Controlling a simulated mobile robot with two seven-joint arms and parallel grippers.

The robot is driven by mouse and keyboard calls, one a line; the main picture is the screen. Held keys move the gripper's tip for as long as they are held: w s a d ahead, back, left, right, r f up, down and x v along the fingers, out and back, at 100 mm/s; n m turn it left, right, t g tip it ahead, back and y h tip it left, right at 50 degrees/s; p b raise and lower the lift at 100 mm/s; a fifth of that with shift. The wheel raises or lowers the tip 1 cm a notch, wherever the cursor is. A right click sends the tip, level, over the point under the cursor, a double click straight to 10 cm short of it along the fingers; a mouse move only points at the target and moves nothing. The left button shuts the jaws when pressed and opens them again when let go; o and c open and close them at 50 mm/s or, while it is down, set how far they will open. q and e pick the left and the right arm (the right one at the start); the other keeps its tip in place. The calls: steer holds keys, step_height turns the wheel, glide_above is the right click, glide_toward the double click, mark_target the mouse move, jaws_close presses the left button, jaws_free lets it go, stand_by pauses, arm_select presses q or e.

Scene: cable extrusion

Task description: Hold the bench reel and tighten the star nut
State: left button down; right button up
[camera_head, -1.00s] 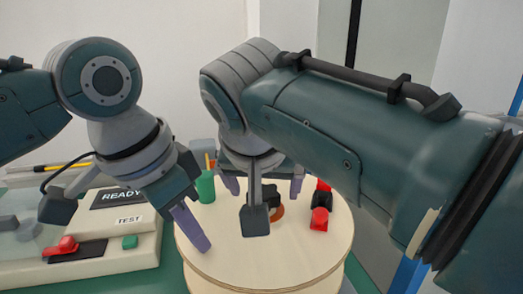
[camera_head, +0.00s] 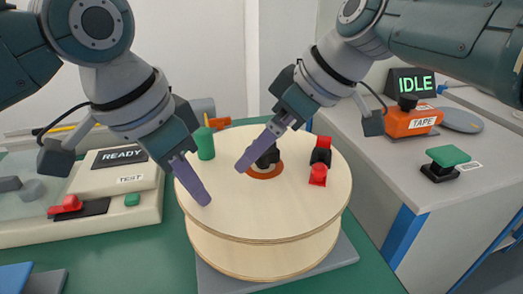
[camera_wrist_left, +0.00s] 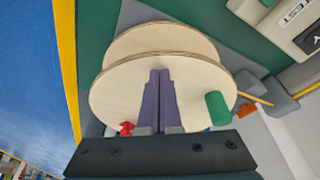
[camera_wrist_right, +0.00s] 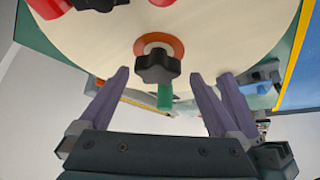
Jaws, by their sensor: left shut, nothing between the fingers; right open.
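The bench reel (camera_head: 310,205) has pale wooden discs and stands on a grey plate. The black star nut (camera_wrist_right: 157,67) sits in an orange ring (camera_wrist_right: 176,44) at the centre of the top disc; in the head view the nut (camera_head: 268,157) is partly hidden by a right finger. My left gripper (camera_head: 206,202) is shut and empty, its fingertips over the top disc's left edge; the left wrist view shows its fingers (camera_wrist_left: 160,75) together against the disc's face, touch unclear. My right gripper (camera_wrist_right: 159,76) is open and tilted, fingers spread on either side of the nut, apart from it.
A green cylinder (camera_head: 205,143) and a red-and-black part (camera_head: 318,174) stand on the top disc. A test unit (camera_head: 120,180) reading READY is at left. On the grey bench at right are an orange tape unit (camera_head: 411,122), an IDLE display (camera_head: 411,83) and a green button (camera_head: 448,155).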

steer(key=shift+f+n, duration=0.1)
steer(key=shift+n, duration=0.3)
steer(key=shift+d, duration=0.2)
steer(key=shift+d, duration=0.4)
steer(key=shift+c, duration=0.4)
